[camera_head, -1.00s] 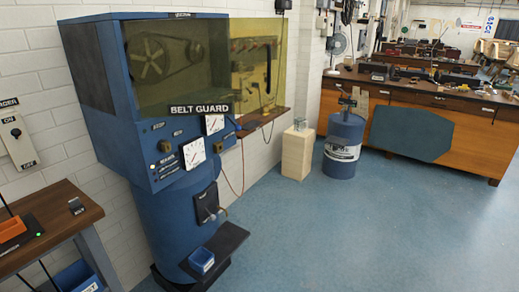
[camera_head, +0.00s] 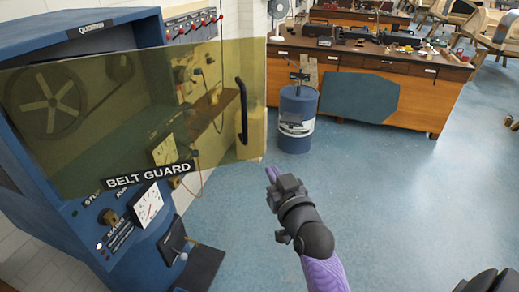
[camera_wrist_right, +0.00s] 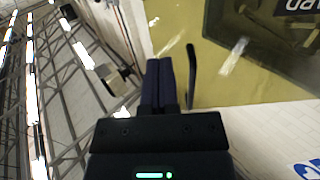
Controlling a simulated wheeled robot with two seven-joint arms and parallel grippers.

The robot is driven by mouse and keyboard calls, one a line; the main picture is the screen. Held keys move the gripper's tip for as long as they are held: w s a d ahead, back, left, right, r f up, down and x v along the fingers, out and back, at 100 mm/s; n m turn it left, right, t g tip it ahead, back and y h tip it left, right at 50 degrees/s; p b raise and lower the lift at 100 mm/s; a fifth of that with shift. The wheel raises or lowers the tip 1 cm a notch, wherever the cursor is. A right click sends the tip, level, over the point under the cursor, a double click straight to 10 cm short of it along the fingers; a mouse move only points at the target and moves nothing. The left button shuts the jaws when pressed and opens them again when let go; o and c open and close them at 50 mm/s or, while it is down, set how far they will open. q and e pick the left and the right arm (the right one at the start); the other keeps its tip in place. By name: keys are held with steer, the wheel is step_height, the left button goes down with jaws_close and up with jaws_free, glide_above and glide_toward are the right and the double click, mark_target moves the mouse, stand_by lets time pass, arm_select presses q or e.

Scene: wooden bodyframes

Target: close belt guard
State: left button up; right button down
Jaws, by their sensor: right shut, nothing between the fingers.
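The belt guard is a see-through yellow panel (camera_head: 215,135) on the blue machine (camera_head: 75,28). It stands open, its right part reaching out past the housing. A black bar handle (camera_head: 241,110) is near its free right edge. Pulleys show through the panel at left. My right gripper (camera_head: 272,175) is shut and empty, in front of and below the handle, apart from it in the head view. In the right wrist view the shut fingers (camera_wrist_right: 159,85) point at the panel (camera_wrist_right: 245,75), with the handle (camera_wrist_right: 191,75) just right of them; contact cannot be told. My left gripper is out of view.
A blue drum (camera_head: 298,118) stands on the floor beyond the guard's free edge. A long wooden workbench (camera_head: 345,78) with tools is behind it. A dark shelf (camera_head: 203,268) juts out low on the machine.

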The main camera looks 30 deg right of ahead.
mark_target(257, 147)
steer(key=x, duration=0.7)
steer(key=shift+w, duration=0.4)
steer(key=shift+w, duration=0.1)
